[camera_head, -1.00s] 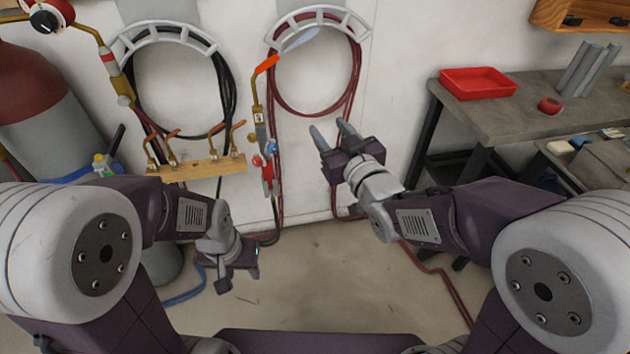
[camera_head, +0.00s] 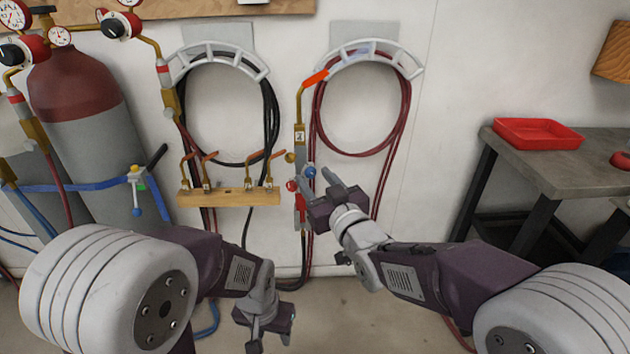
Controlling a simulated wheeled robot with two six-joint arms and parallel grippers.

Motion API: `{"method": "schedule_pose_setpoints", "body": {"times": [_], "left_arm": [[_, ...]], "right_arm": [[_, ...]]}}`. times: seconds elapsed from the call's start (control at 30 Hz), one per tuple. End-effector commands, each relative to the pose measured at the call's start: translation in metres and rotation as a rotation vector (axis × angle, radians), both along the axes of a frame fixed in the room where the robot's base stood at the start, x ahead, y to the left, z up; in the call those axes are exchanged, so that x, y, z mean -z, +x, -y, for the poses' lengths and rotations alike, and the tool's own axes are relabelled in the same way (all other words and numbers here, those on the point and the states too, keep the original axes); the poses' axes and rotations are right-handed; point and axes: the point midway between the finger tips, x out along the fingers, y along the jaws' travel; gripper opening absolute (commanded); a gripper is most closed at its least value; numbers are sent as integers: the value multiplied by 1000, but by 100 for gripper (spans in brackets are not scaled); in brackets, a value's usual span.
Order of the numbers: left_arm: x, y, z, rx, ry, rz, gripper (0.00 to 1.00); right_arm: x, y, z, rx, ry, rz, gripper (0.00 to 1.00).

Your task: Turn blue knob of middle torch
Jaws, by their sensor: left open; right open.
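The middle torch (camera_head: 299,137) hangs upright on the wall between the two hose hangers, with an orange tip at its top and a "2" label. Its blue knob (camera_head: 309,172) is on the right side and its red knob (camera_head: 291,186) on the left. My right gripper (camera_head: 326,178) is open, with its fingers pointing up and left just right of the blue knob; I cannot tell whether they touch it. My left gripper (camera_head: 267,336) is low at the bottom centre, open and empty, pointing down.
A wooden rack (camera_head: 228,198) with several small torches is on the wall to the left. A dark red and grey cylinder (camera_head: 85,130) stands farther left. Black hose (camera_head: 271,115) and red hose (camera_head: 400,125) hang coiled. A workbench (camera_head: 545,165) with a red tray (camera_head: 538,146) is at right.

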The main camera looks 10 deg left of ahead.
Motion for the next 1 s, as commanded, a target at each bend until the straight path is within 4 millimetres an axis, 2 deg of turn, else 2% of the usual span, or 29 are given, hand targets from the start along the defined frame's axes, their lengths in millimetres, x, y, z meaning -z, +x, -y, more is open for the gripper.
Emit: {"method": "schedule_pose_setpoints", "body": {"times": [0.3, 0.33, 0.4, 0.5, 0.77, 1.0], "left_arm": [[1, 0, 0, 0, 0, 0, 46], [1, 0, 0, 0, 0, 0, 46], [1, 0, 0, 0, 0, 0, 46], [1, 0, 0, 0, 0, 0, 46], [-2, 0, 0, 0, 0, 0, 46], [-18, 0, 0, 0, 0, 0, 46]], "right_arm": [[0, 6, -4, 0, 1, -1, 46], [0, 6, -4, 0, 1, -1, 43], [0, 6, -4, 1, 1, -1, 24], [0, 6, -4, 1, 0, 0, 0], [-1, 6, -4, 1, 8, -15, 0], [-6, 6, -4, 1, 60, -112, 0]]}}
